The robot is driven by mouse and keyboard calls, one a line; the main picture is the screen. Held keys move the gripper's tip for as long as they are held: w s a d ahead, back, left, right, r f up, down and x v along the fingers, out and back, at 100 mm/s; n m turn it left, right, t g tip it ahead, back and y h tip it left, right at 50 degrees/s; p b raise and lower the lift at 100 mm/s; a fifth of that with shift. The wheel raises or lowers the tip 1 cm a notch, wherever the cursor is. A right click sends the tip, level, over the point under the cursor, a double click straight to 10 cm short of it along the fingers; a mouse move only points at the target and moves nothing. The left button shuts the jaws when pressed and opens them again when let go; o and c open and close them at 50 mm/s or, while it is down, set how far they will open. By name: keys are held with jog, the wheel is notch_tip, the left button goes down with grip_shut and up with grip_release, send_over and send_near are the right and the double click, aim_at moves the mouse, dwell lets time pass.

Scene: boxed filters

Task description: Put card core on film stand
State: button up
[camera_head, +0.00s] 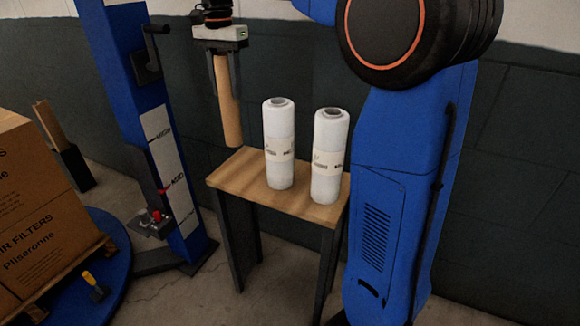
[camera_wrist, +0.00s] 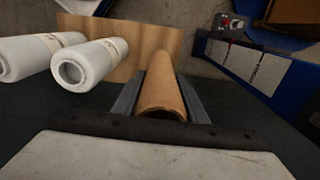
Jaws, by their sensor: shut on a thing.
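The card core (camera_head: 231,115) is a plain brown tube. My gripper (camera_head: 223,85) is shut on its upper part, and it hangs nearly upright, tilted slightly. In the wrist view the core (camera_wrist: 161,92) lies between the two fingers of my gripper (camera_wrist: 160,103). The film stand (camera_head: 225,176) is a small table with a wooden top and dark legs; its top also shows in the wrist view (camera_wrist: 150,40). The core's lower end is near the top's back left corner; I cannot tell whether it is over the top, but it looks raised.
Two white film rolls (camera_head: 279,150) (camera_head: 328,165) stand upright on the middle and right of the stand. The left part of its top is bare. A blue column machine (camera_head: 140,100) stands left, beside a turntable (camera_head: 100,290) with filter boxes (camera_head: 45,215). A dark wall is behind.

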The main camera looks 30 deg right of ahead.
aim_at(233, 119)
jog(key=shift+w+d+f, duration=0.15)
jog(key=shift+d, duration=0.1)
jog(key=shift+d+f, duration=0.1)
jog(key=shift+f, duration=4.9)
jog(key=o, duration=1.1)
jog(key=shift+c, duration=0.2)
notch_tip(233, 119, up, 12)
jog(key=shift+r, duration=0.15)
